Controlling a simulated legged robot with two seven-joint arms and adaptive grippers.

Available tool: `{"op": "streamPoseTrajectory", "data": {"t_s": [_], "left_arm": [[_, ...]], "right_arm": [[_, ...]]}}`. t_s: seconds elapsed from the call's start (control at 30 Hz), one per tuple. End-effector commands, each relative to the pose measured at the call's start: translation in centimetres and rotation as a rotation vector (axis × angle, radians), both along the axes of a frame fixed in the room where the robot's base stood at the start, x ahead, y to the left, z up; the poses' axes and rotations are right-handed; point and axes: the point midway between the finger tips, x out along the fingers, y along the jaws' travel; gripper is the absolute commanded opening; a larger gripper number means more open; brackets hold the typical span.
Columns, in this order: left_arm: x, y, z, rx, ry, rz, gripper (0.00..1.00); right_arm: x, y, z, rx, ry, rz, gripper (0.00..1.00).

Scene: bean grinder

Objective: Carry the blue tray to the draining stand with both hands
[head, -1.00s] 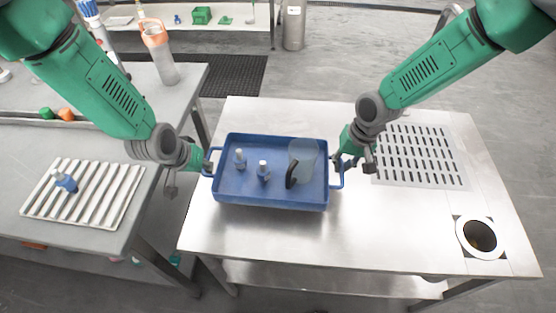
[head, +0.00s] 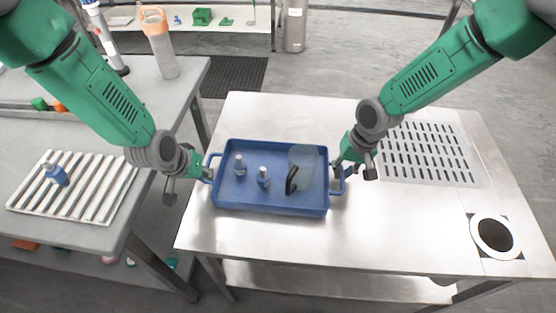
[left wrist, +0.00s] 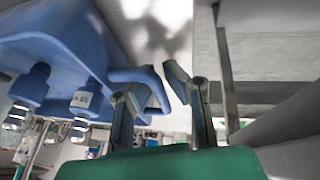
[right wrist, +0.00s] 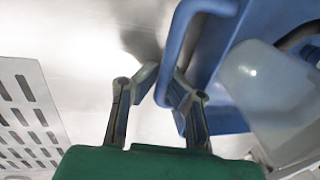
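The blue tray (head: 270,208) rests level on the steel table, holding two small blue bottles (head: 240,165) (head: 263,178) and a clear jug (head: 303,157) with a dark handle. My left gripper (head: 191,183) is at the tray's left handle. In the left wrist view its fingers are apart, one overlapping the handle (left wrist: 150,82), the other outside it. My right gripper (head: 354,171) is at the right handle. In the right wrist view its fingers are apart, with the handle bar (right wrist: 179,42) reaching between them. A slotted draining panel (head: 428,152) lies right of the tray.
The steel table (head: 400,235) has bare room in front of the panel and a round hole (head: 496,236) at front right. On the grey left table, across a gap, a ribbed white rack (head: 95,190) holds a blue bottle (head: 56,174). An orange-topped container (head: 160,45) stands behind.

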Motion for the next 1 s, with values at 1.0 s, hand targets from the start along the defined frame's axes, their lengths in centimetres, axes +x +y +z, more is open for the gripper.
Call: {"op": "streamPoseTrajectory", "data": {"t_s": [1.0], "left_arm": [[-3.3,1.9,9.2,0.004,-0.004,-0.001,0.26]], "right_arm": [[0.0,-0.2,0.1,0.008,-0.001,-0.001,0.26]]}}
